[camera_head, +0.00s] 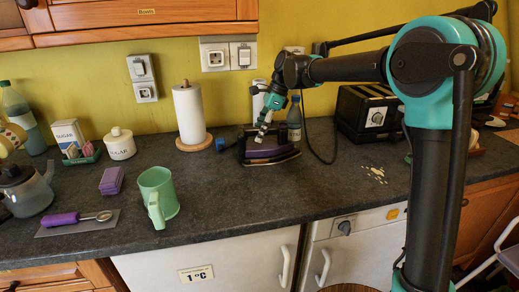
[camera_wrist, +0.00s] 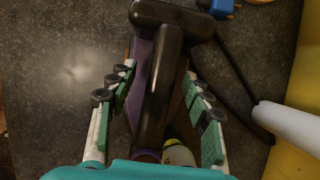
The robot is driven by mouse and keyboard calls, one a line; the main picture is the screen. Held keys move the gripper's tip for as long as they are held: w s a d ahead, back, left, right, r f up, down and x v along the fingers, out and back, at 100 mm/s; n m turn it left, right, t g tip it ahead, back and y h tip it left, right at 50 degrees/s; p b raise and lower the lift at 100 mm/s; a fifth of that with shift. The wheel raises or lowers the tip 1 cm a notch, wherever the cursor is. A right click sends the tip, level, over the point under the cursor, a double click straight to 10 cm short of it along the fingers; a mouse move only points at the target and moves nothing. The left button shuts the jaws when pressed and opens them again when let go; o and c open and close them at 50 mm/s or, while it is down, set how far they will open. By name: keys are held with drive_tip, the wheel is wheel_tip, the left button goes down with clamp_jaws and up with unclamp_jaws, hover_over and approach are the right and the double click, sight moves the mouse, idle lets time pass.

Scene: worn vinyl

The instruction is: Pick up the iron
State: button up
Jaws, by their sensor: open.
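The iron (camera_head: 268,153) is dark with a purple body and a black handle. It rests on the grey counter, in front of the back wall and right of the paper towel roll, and it fills the middle of the wrist view (camera_wrist: 163,20). My gripper (camera_head: 261,136) points down at the iron from above. In the wrist view, the fingers of my gripper (camera_wrist: 158,80) are spread, one on each side of the handle, with gaps visible. My arm and fingers hide part of the iron in the head view.
The paper towel roll (camera_head: 189,115) stands left of the iron. A bottle (camera_head: 294,120) stands close behind it, and a black toaster (camera_head: 368,112) is to the right. A blue plug (camera_head: 222,144) and a dark cord lie nearby.

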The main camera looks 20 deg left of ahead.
drive_tip(key=shift+c, duration=0.6)
clamp_jaws()
